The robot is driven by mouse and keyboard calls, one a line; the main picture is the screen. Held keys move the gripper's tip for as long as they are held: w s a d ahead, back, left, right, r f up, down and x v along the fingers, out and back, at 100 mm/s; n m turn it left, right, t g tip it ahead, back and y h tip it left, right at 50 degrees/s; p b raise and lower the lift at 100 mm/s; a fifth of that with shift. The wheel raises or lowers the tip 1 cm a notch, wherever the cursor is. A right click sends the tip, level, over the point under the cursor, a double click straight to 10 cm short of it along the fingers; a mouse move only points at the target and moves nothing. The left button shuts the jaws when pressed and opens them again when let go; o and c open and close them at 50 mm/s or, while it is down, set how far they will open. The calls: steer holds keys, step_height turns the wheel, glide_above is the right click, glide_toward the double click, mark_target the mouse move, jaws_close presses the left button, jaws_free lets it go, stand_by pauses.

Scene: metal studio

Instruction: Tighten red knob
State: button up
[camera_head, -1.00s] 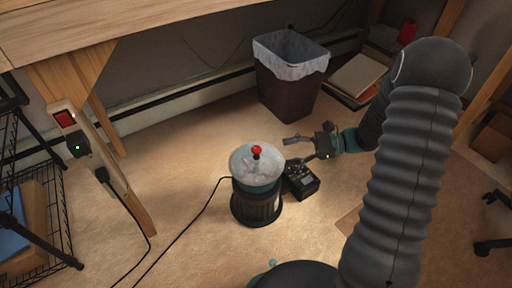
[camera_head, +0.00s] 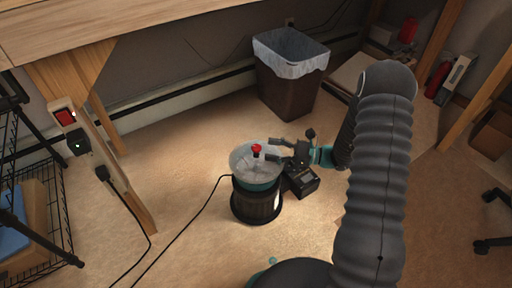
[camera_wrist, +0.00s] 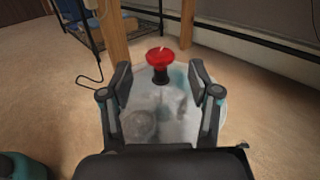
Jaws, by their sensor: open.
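The red knob (camera_head: 257,148) stands upright on a short dark stem at the top of a clear dome lid (camera_head: 241,160). The lid covers a dark cylindrical machine (camera_head: 256,205) with a teal band, standing on the floor. My gripper (camera_head: 270,150) is open, just right of the knob and reaching over the lid's right side. In the wrist view the red knob (camera_wrist: 160,57) is centred a little beyond my open fingertips (camera_wrist: 160,80). The clear lid (camera_wrist: 175,115) lies below and between the fingers. Nothing is between the fingertips except the view of the knob and lid.
A black box (camera_head: 301,182) sits on the floor right of the machine, under my gripper. A lined bin (camera_head: 287,90) stands behind. A power strip with a red switch (camera_head: 66,117) is on the wooden leg at left. A cable (camera_head: 187,232) crosses the floor.

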mark_target(256, 146)
steer(key=a, duration=0.4)
steer(key=w+a, duration=0.1)
steer(key=a, duration=0.1)
jaws_close()
steer(key=shift+t, duration=0.3)
steer(key=shift+m+t+h+b, duration=0.15)
steer(key=shift+m+t+h, duration=0.45)
steer(key=shift+m+t, duration=0.7)
steer(key=shift+m+t+h+b, duration=0.15)
steer(key=shift+m+t+h, duration=0.6)
steer(key=shift+t, duration=0.85)
